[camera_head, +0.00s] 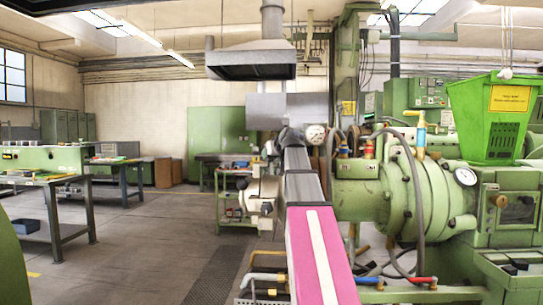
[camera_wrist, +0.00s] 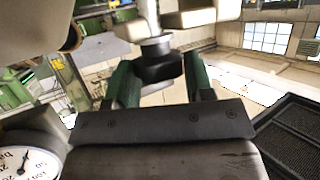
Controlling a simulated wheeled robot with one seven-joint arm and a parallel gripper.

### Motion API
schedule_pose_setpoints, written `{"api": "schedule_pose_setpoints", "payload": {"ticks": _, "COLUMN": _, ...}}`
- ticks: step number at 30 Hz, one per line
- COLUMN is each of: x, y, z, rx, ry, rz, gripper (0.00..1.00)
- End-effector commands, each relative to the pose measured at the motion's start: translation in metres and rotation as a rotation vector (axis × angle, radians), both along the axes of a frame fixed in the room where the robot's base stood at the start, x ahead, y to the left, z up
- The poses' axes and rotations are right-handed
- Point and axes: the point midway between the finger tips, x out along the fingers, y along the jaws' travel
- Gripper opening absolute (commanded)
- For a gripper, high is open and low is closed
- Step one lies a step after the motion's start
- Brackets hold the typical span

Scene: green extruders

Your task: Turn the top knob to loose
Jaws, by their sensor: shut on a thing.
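My gripper (camera_wrist: 158,72) shows in the wrist view, its two green fingers on either side of a dark, blocky piece with a light grey collar. This piece looks like the top knob (camera_wrist: 157,68), and the fingers are shut on it. A pale stem runs from the collar to the top of the picture. No marking for loose or tight can be read. In the head view my arm reaches away from me, and it hides the fingers and the knob.
A round white gauge (camera_wrist: 25,165) is close at lower left in the wrist view, and a dark grille (camera_wrist: 292,140) is at right. In the head view the green extruder barrel (camera_head: 365,203) and hopper (camera_head: 490,115) stand right of my arm. The floor (camera_head: 140,250) at left is open.

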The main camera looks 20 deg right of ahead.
Motion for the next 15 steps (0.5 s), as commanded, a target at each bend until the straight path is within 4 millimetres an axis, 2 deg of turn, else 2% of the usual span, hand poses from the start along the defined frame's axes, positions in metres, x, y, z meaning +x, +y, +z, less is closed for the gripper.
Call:
{"api": "schedule_pose_setpoints", "payload": {"ticks": 10, "x": -0.0005, "y": 0.0002, "z": -0.0013, "rx": 0.000, "ry": 0.004, "rz": 0.004, "gripper": 0.25}}
{"api": "schedule_pose_setpoints", "payload": {"ticks": 11, "x": -0.0005, "y": 0.0002, "z": -0.0013, "rx": 0.000, "ry": 0.004, "rz": 0.003, "gripper": 0.52}}
{"api": "schedule_pose_setpoints", "payload": {"ticks": 12, "x": -0.0005, "y": 0.0002, "z": -0.0013, "rx": 0.000, "ry": 0.004, "rz": 0.003, "gripper": 0.65}}
{"api": "schedule_pose_setpoints", "payload": {"ticks": 13, "x": -0.0006, "y": 0.0002, "z": -0.0013, "rx": 0.000, "ry": 0.004, "rz": 0.003, "gripper": 0.74}}
{"api": "schedule_pose_setpoints", "payload": {"ticks": 15, "x": -0.0005, "y": 0.0001, "z": -0.0011, "rx": 0.000, "ry": 0.003, "rz": 0.003, "gripper": 0.74}}
